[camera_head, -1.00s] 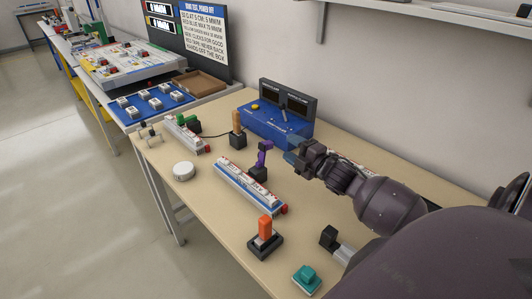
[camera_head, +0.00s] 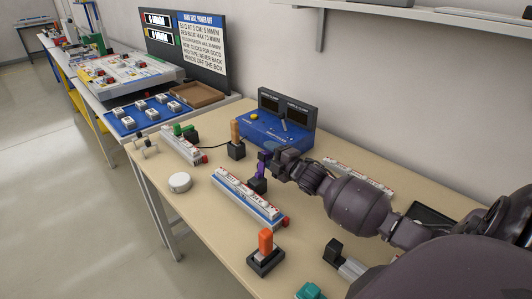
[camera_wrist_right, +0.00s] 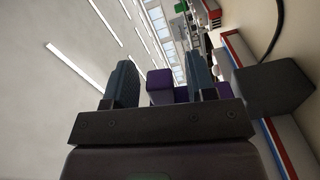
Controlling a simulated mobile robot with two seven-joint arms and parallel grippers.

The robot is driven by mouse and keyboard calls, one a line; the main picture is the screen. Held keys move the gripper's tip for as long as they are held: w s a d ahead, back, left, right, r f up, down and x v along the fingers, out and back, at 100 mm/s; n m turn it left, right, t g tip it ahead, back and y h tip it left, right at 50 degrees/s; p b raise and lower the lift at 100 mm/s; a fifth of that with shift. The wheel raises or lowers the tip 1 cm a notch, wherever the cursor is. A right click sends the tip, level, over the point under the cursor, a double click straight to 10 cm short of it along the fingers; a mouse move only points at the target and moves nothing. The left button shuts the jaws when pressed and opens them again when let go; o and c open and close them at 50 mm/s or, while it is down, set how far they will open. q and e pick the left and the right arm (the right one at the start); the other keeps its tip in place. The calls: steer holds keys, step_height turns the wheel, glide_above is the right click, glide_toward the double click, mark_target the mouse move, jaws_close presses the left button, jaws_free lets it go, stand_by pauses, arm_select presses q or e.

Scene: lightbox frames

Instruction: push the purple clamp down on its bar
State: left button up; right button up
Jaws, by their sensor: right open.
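The purple clamp (camera_head: 261,169) stands above a small black block (camera_head: 257,185) on the table, behind the middle white strip. My right gripper (camera_head: 270,157) is at the clamp's upper part and partly hides it. In the right wrist view, the open fingers (camera_wrist_right: 163,84) have the purple clamp (camera_wrist_right: 160,88) between them, with a visible gap beside the left finger. Contact with the right finger cannot be told. The clamp's bar is not clearly visible. My left gripper is not in view.
A blue box with dark displays (camera_head: 278,128) stands behind the clamp. An orange handle (camera_head: 266,241) on a black base, a white strip (camera_head: 249,199), a brown handle (camera_head: 235,133) and a white disc (camera_head: 180,182) stand around. The table's front left is mostly clear.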

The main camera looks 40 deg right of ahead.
steer(key=shift+w+a, duration=0.1)
steer(key=shift+w, duration=0.75)
jaws_close()
